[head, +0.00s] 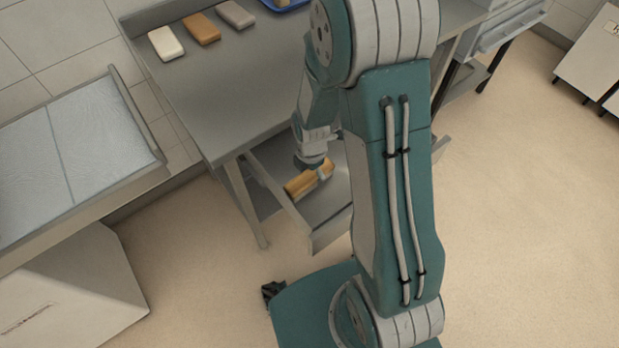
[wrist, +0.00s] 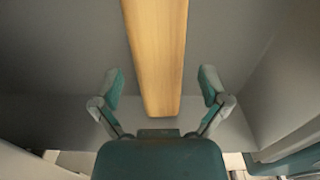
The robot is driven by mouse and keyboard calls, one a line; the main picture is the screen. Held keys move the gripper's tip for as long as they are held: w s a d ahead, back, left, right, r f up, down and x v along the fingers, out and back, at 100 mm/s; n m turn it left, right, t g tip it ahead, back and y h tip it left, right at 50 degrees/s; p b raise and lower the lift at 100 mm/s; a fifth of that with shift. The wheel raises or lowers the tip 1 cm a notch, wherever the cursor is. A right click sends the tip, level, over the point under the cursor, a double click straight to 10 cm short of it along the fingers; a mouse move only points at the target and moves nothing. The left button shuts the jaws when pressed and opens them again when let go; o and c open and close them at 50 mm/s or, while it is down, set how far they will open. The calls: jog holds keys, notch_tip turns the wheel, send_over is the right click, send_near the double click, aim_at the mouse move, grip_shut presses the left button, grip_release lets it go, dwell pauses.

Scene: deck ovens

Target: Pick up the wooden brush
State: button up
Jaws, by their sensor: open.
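The wooden brush (head: 300,184) lies in an open drawer (head: 328,235) below the steel table. In the wrist view the brush (wrist: 157,60) is a long light-wood bar running from the top edge down to between my fingers. My gripper (head: 318,170) is down at the drawer, over the brush, and hides part of it. In the wrist view my gripper (wrist: 160,85) is open, with one teal finger on each side of the brush and a gap on both sides. The brush's far end is outside the wrist view.
The steel table (head: 215,100) stands above the drawer. On it lie a white block (head: 166,43), an orange-brown block (head: 202,29), a grey block (head: 236,14) and part of a blue tray (head: 284,4). The drawer walls stand close around my gripper.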

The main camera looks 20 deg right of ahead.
aim_at(309, 175)
jog(key=shift+a+f, duration=0.2)
jog(key=shift+f, duration=1.55)
jog(key=c, duration=1.2)
jog(key=shift+r, duration=0.1)
notch_tip(309, 175, up, 10)
jog(key=shift+f, duration=0.1)
